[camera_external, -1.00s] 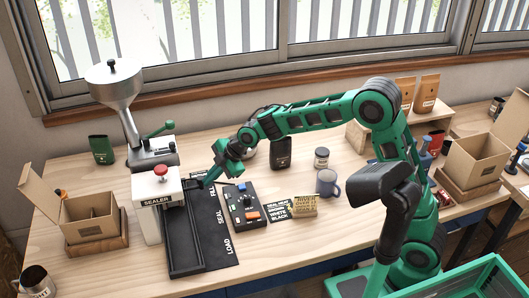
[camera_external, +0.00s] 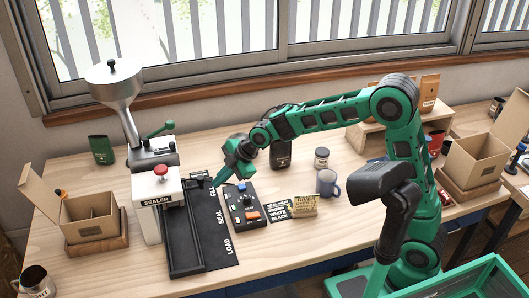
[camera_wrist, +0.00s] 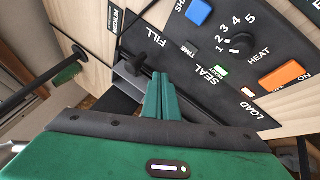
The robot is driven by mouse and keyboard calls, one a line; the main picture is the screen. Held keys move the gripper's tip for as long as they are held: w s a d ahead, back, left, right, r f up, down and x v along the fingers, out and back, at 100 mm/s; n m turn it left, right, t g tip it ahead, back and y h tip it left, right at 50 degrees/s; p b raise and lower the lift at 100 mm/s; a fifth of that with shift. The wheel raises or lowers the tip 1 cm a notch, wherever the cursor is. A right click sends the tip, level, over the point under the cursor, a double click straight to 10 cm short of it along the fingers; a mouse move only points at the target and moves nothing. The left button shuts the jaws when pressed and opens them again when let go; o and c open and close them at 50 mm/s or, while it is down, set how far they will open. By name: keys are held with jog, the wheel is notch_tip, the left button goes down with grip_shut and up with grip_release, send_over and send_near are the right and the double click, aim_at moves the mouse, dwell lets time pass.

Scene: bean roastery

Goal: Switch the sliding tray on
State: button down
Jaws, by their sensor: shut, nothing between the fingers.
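The sealer (camera_external: 157,200) is a white body with a red knob. Beside it a long black track (camera_external: 187,262) runs toward the front, along a black strip (camera_external: 222,262) marked FILL, SEAL and LOAD. A dark grey block with a small upright handle (camera_wrist: 135,66), apparently part of the sliding tray, is by the FILL end. My gripper (camera_external: 215,184) is low over that end; its green fingers are together and empty. In the wrist view the fingertips (camera_wrist: 160,78) appear close beside the handle; contact cannot be told.
A black control box (camera_external: 241,203) with a blue button, a dial and an orange switch (camera_wrist: 282,76) stands just right of the strip. Cards (camera_external: 284,209) and a mug (camera_external: 327,183) lie farther right. An open carton (camera_external: 92,217) is at left.

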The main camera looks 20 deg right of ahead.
jog(key=v, duration=0.8)
jog(key=shift+r, duration=0.15)
jog(key=shift+d, duration=0.1)
